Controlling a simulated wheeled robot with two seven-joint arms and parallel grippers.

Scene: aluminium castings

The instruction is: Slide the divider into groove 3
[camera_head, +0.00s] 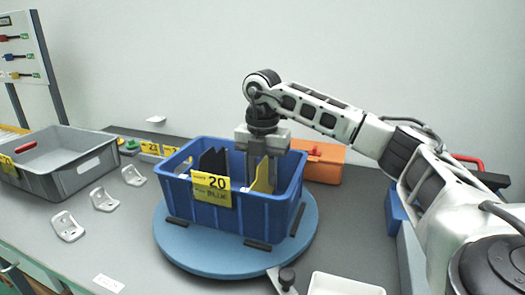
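A blue crate (220,219) with a yellow label reading 20 and BLUE (211,189) stands on a round blue turntable (205,259). A black divider (213,160) stands upright in its left part. A yellow divider (263,178) shows in its right part, with its lower part hidden by the crate wall. My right gripper (262,180) points down into the crate at the yellow divider, with a finger on either side of it. Whether the fingers press on it cannot be told. The grooves are too small to make out. My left gripper is not in view.
A grey bin (75,176) stands at the left, with several light metal brackets (103,200) on the table near it. An orange box (324,164) is behind the crate. A white tray (343,287) is at the front. Dark clamps (257,244) sit around the crate's base.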

